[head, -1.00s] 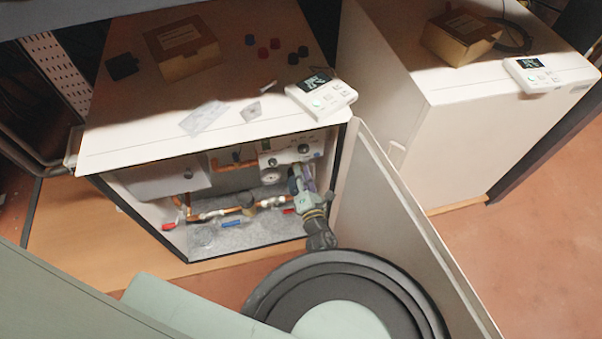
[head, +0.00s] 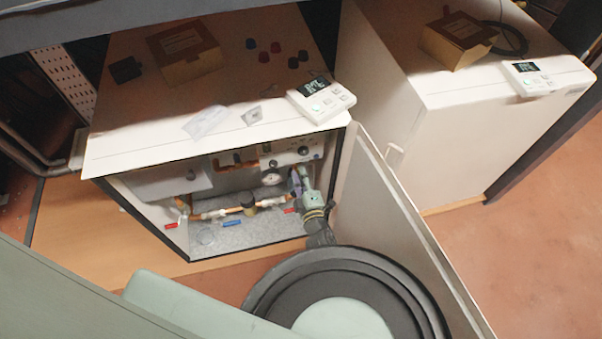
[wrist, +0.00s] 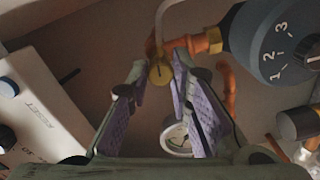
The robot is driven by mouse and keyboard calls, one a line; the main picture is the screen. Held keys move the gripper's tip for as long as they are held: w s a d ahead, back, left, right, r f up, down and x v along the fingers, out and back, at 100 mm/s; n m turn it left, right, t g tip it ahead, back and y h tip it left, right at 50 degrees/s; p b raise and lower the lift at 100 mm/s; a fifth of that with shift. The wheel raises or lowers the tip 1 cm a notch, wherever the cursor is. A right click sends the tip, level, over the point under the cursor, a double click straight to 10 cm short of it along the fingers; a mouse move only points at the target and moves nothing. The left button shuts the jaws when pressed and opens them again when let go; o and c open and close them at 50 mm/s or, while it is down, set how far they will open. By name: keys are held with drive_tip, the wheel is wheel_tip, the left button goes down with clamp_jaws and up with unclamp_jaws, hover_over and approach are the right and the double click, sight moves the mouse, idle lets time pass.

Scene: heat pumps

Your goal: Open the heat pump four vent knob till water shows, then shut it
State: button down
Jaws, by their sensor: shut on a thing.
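The open heat pump cabinet (head: 215,138) stands at the left in the head view, with pipes and valves inside. My gripper (head: 296,176) reaches into its right part, beside the pipework. In the wrist view, my gripper (wrist: 160,77) has its purple-padded fingers on either side of a small round brass-yellow vent knob (wrist: 160,73) with a dark slot mark. It is shut on this knob, at its fingertips. The knob sits below a copper pipe with a brass fitting (wrist: 206,41). No water is discernible at the knob. In the head view my gripper hides the knob.
A dark blue pump with a numbered dial (wrist: 275,45) is close right of the fingers. A white control box (wrist: 40,110) is at left. The open cabinet door (head: 400,220) stands right of my arm. Red and blue valve handles (head: 232,224) lie low inside.

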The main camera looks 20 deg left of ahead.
drive_tip(key=shift+w+r+m, duration=0.1)
drive_tip(key=shift+m, duration=0.7)
drive_tip(key=c, duration=1.4)
unclamp_jaws()
drive_tip(key=shift+c, duration=0.2)
